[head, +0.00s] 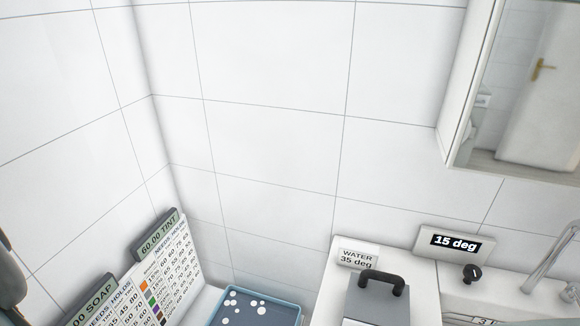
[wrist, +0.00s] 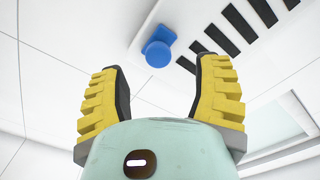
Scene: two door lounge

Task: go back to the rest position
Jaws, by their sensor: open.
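My gripper (wrist: 162,75) shows in the wrist view with its two yellow ribbed fingers spread wide apart. Nothing is between the fingers, and the gripper is empty. Past the fingertips is a blue round knob or tab (wrist: 158,53) on a white panel (wrist: 185,15) with a row of black bars. I cannot tell the distance to it, but it appears apart from the fingers. In the head view the gripper itself does not show. A dark rounded shape at the left edge may be part of my arm.
In the head view, a blue tray (head: 217,307) with white discs stands near printed charts (head: 170,275) labelled TINT and SOAP. A grey box with a black handle (head: 383,281) sits right of it. A "15 deg" display (head: 455,243), a tap (head: 550,262) and a mirror cabinet (head: 445,110) are at right.

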